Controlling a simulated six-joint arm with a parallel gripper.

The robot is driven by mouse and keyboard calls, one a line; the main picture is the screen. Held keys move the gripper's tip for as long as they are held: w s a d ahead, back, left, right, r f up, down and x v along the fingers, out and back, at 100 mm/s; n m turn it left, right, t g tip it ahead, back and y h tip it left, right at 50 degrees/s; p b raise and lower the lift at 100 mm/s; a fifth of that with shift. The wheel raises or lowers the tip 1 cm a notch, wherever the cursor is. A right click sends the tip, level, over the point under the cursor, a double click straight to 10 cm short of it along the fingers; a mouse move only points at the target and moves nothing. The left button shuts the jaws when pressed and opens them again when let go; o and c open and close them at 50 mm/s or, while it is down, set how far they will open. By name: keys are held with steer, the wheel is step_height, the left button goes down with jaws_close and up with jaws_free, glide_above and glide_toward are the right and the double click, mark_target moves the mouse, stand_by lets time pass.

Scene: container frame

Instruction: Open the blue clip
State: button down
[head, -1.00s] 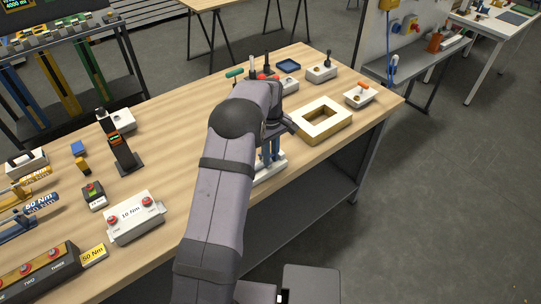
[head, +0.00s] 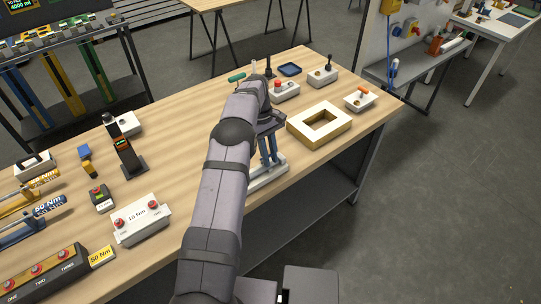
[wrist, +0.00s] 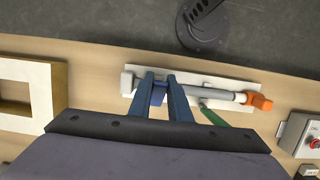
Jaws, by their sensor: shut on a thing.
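My gripper (wrist: 167,100) shows in the wrist view with its two blue-grey fingers on either side of a small blue piece, the blue clip (wrist: 158,97). It is shut on the clip, and the fingers hide part of it. The clip sits near the left end of a grey bar on a white base plate (wrist: 222,92). The bar has an orange right end (wrist: 260,102). In the head view my gripper (head: 269,163) points down at the white base plate (head: 266,178) near the table's front edge; the clip cannot be made out there.
A green handle (wrist: 213,117) lies against the plate in the wrist view. A white-topped square frame (head: 319,124) stands right of the gripper.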

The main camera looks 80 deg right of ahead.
stand_by(0.3)
steer(key=c, duration=1.6)
jaws_free()
steer(key=shift+c, duration=0.2)
steer(key=shift+r, duration=0.1)
steer(key=shift+w+d+r+b, duration=0.15)
steer(key=shift+d+r+b, duration=0.05)
steer(key=shift+r+b, duration=0.35)
steer(key=v, duration=0.3)
steer(key=shift+w+r+b, duration=0.1)
steer(key=shift+r+b, duration=0.25)
steer(key=shift+r, duration=0.05)
steer(key=shift+p+v, duration=0.95)
steer(key=shift+v, duration=0.05)
steer(key=shift+r, duration=0.1)
